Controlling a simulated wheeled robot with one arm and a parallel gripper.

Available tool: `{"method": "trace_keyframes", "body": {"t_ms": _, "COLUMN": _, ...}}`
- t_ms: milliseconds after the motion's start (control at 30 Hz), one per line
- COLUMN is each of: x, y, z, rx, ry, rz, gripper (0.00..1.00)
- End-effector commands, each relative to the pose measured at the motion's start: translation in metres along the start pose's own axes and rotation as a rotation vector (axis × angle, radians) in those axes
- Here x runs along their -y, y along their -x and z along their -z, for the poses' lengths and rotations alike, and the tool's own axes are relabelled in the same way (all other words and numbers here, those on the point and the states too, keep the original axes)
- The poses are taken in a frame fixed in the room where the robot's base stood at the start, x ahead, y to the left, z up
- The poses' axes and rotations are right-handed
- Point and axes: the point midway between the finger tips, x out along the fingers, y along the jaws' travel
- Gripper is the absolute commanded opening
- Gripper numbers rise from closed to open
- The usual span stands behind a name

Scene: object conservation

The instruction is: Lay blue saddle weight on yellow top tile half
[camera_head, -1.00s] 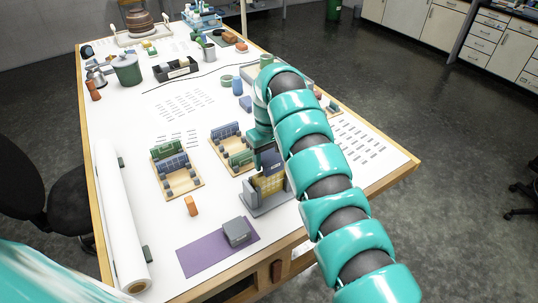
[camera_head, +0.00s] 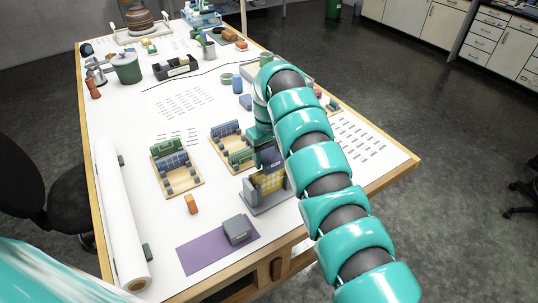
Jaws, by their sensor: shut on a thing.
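A grey stand (camera_head: 262,203) near the right front of the table holds an upright yellow tile (camera_head: 277,182). The blue saddle weight (camera_head: 262,186) shows as a blue piece at the tile, in front of its upper part. My gripper (camera_head: 268,160) is just above, pointing down, and is shut on the blue weight. The fingertips are small and partly hidden by my arm. I cannot tell whether the weight rests on the tile's top or is only held against it.
A purple mat (camera_head: 200,252) with a grey block (camera_head: 237,230) lies in front. A white roll (camera_head: 122,220) lies along the left edge. The table between them is clear.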

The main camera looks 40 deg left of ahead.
Motion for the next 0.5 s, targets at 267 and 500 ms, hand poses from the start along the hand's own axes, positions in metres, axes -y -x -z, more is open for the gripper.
{"method": "trace_keyframes", "body": {"t_ms": 267, "x": -0.0002, "y": -0.0029, "z": 0.0001, "rx": -0.001, "ry": 0.000, "rz": 0.000, "gripper": 0.21}}
{"method": "trace_keyframes", "body": {"t_ms": 500, "x": -0.0001, "y": -0.0054, "z": 0.0002, "rx": -0.001, "ry": 0.000, "rz": -0.001, "gripper": 0.21}}
